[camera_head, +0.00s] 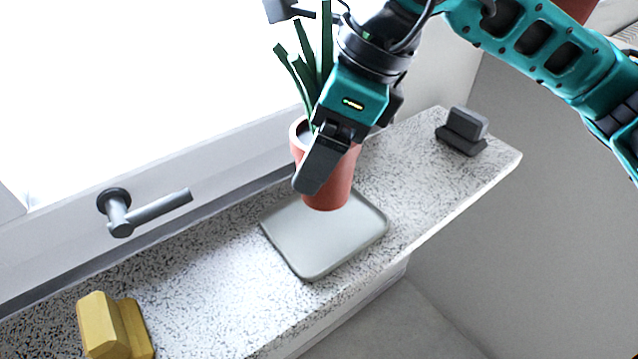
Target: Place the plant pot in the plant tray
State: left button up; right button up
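The plant pot (340,181) is terracotta-coloured with long green leaves (305,72). It stands nearly upright over the back part of the grey plant tray (318,254). I cannot tell whether its base touches the tray or is slightly above it. My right gripper (322,160) comes down from above right. One dark finger lies across the front of the pot and its rim; the other finger is hidden. The gripper appears shut on the pot. My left gripper is not in view.
The tray lies on a speckled stone sill (215,285). A window handle (145,211) juts out at the left. A yellow block-like object (112,326) is at the front left and a dark grey one (462,131) at the far right. The sill's front edge drops off.

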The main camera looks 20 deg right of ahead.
jog(key=shift+f, duration=3.05)
jog(key=shift+b, duration=0.3)
jog(key=shift+f, duration=0.25)
jog(key=o, duration=1.2)
jog(key=shift+r, duration=0.1)
jog(key=shift+o, duration=0.2)
jog(key=shift+r, duration=0.4)
jog(key=p+v, duration=0.1)
jog(key=v, duration=1)
jog(key=shift+d+r, duration=0.2)
jog(key=shift+d, duration=0.05)
jog(key=shift+s, duration=0.1)
